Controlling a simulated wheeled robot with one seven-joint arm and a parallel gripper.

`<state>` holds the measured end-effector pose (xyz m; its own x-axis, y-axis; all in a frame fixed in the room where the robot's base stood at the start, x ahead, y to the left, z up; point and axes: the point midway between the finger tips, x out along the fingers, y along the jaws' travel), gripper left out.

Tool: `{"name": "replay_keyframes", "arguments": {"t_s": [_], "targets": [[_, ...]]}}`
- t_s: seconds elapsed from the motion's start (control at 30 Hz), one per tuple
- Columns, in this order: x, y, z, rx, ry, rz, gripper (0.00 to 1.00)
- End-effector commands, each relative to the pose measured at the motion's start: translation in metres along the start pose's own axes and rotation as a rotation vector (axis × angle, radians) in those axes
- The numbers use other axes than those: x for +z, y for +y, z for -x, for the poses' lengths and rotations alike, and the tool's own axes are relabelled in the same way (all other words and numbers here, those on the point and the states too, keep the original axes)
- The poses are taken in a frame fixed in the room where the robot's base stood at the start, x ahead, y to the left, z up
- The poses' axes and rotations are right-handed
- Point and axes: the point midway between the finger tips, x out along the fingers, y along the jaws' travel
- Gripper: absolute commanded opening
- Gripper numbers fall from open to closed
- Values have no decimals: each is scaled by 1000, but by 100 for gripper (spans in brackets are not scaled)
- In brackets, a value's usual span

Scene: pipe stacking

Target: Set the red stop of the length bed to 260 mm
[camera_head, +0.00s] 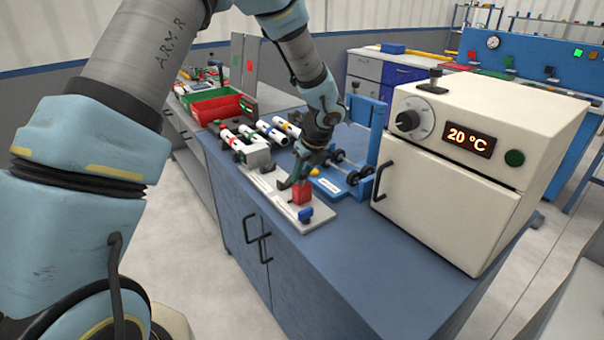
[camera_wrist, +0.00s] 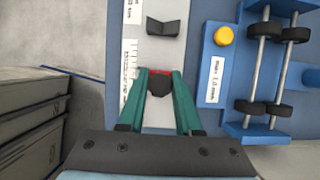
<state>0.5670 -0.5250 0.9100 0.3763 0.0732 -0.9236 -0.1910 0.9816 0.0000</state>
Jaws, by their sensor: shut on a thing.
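The length bed (camera_head: 322,211) is a pale board with a printed scale, lying along the front edge of the blue worktop. The red stop (camera_head: 301,192) stands on it, toward its near end. In the wrist view the red stop (camera_wrist: 160,72) shows only as a thin red strip with a dark knob in front. My gripper (camera_head: 294,180) reaches down from above, and its green fingers (camera_wrist: 160,80) are shut on the stop from both sides. The scale (camera_wrist: 131,60) runs left of the stop; its figures are too small to read.
A dark V-shaped rest (camera_wrist: 163,27) stands farther along the bed. A blue roller fixture (camera_head: 345,178) with a yellow button (camera_wrist: 224,36) is close on the right. A white oven (camera_head: 465,150) reading 20 °C stands right. Several pipes (camera_head: 270,131) lie behind.

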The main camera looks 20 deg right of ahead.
Motion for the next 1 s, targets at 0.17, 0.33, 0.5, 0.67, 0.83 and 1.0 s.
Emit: {"name": "replay_keyframes", "arguments": {"t_s": [0.17, 0.33, 0.5, 0.67, 0.83, 1.0], "targets": [[-1, 0, 0, 0, 0, 0, 0], [-21, -1, 7, -2, 0, -4, 0], [-42, -1, 16, -1, 1, -3, 0], [-43, 0, 17, 0, 3, -1, 0], [-44, -1, 17, -1, 4, -2, 42], [-42, 0, 17, 0, 3, -1, 61]]}}
